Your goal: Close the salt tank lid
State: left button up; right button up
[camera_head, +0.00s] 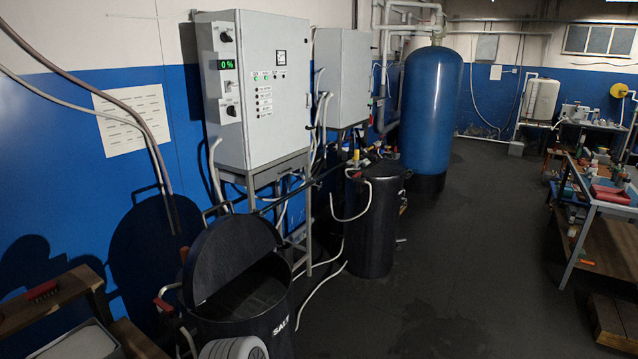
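The salt tank (286,335) is a black round drum with a white "SALT" mark, at the bottom left of the head view. Its black lid (225,252) stands raised and tilted up, with a handle at its upper left edge. The tank's mouth is partly uncovered in front of the lid, and the inside is dark. The tank's lower part is cut off by the picture's bottom edge. Neither of my grippers can be made out.
A grey control cabinet (262,110) showing 0 % stands behind the tank on a metal frame. A black barrel (372,235) with hoses is to the right. A wooden shelf (60,300) is at the left. A grey ribbed object (235,349) is in front. Open floor (450,290) lies right.

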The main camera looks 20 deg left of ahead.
aim_at(226, 246)
jog(key=z, duration=0.05)
jog(key=i, duration=1.6)
jog(key=u, duration=0.65)
